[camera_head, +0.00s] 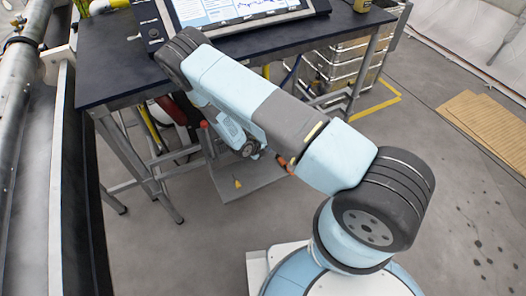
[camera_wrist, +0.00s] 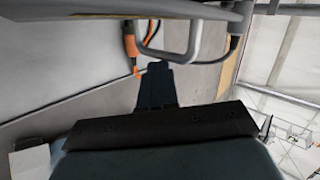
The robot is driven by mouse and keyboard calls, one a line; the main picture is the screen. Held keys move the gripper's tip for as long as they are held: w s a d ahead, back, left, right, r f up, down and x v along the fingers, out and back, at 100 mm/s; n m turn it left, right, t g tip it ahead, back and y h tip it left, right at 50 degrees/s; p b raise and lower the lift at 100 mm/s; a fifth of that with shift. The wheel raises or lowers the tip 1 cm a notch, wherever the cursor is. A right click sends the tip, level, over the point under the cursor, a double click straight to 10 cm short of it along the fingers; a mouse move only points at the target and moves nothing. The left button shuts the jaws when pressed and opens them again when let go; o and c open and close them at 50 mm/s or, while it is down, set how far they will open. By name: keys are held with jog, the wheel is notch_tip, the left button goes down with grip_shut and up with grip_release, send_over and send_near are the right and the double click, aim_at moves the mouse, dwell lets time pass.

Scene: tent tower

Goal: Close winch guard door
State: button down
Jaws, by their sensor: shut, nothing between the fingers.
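In the wrist view my gripper (camera_wrist: 158,85) is shut and empty, its dark fingers together and pointing up the picture. A grey bent-bar handle (camera_wrist: 195,45) shows just beyond the fingertips. Whether they touch it, I cannot tell. A pale grey panel (camera_wrist: 70,60) with a slanting lower edge fills the left of that view. I cannot tell for certain whether this panel is the winch guard door, or how far the door stands open. In the head view my arm reaches over the dark table's front edge and down; the fingers are hidden there.
A dark table (camera_head: 110,65) carries a screen console (camera_head: 235,12). Wire-frame crates (camera_head: 335,65) stand behind its right leg. A large grey pipe (camera_head: 20,110) runs along the left. An orange part (camera_wrist: 130,45) hangs left of the handle.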

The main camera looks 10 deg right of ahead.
dwell(0.3)
jog(key=s+a+r, duration=0.2)
jog(key=s+r, duration=0.4)
jog(key=s, duration=0.5)
jog(key=shift+a+r, duration=0.35)
jog(key=shift+r, duration=0.05)
jog(key=shift+w, duration=0.1)
